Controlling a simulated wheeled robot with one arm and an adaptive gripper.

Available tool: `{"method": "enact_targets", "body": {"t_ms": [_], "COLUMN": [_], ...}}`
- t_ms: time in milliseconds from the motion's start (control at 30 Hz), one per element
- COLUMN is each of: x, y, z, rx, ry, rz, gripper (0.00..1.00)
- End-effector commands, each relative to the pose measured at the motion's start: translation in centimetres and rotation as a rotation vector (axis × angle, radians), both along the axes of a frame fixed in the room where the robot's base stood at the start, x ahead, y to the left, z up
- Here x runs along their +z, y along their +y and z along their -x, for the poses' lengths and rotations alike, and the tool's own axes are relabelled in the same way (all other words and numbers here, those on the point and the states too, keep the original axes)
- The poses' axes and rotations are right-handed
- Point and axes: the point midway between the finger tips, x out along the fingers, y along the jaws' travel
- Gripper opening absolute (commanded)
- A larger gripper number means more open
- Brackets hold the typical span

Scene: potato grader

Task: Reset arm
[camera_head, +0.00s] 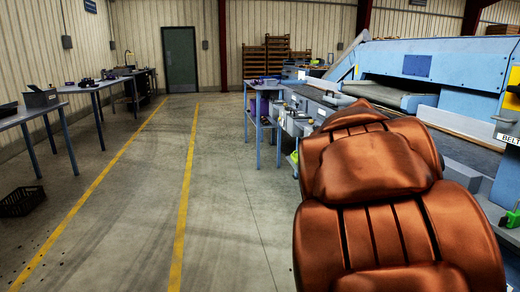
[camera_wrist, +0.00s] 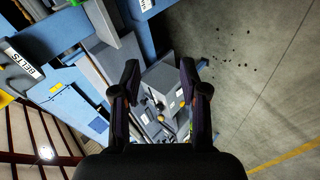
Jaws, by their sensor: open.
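My gripper (camera_wrist: 160,68) shows in the wrist view, with its two dark fingers spread apart and nothing held between them. Beyond the fingers, farther off, is a grey box-like unit (camera_wrist: 161,82) with small yellow and dark parts. The wrist picture is tilted, with the machine on the left and bare floor on the right. My gripper does not show in the head view. There, a large copper-brown, padded, seat-like shape (camera_head: 372,168) fills the lower right and hides part of what lies behind it.
The blue grader (camera_head: 425,62) stands at the right. A blue-legged table (camera_head: 265,86) stands beside it. Tables (camera_head: 35,113) line the left wall, with a black crate (camera_head: 22,201) on the floor. The aisle (camera_head: 150,190) between yellow lines is clear up to the green door (camera_head: 180,60).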

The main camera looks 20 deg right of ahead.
Motion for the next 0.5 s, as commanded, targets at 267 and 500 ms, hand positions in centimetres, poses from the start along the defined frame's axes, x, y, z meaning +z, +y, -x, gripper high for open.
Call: {"method": "enact_targets", "body": {"t_ms": [267, 500], "x": [-9.5, -15.6], "y": [12.8, 23.7], "z": [0.9, 4.8], "rx": [0.077, 0.138], "ry": [0.024, 0.128], "rz": [-0.332, -0.586], "gripper": [0.44, 0.44]}}
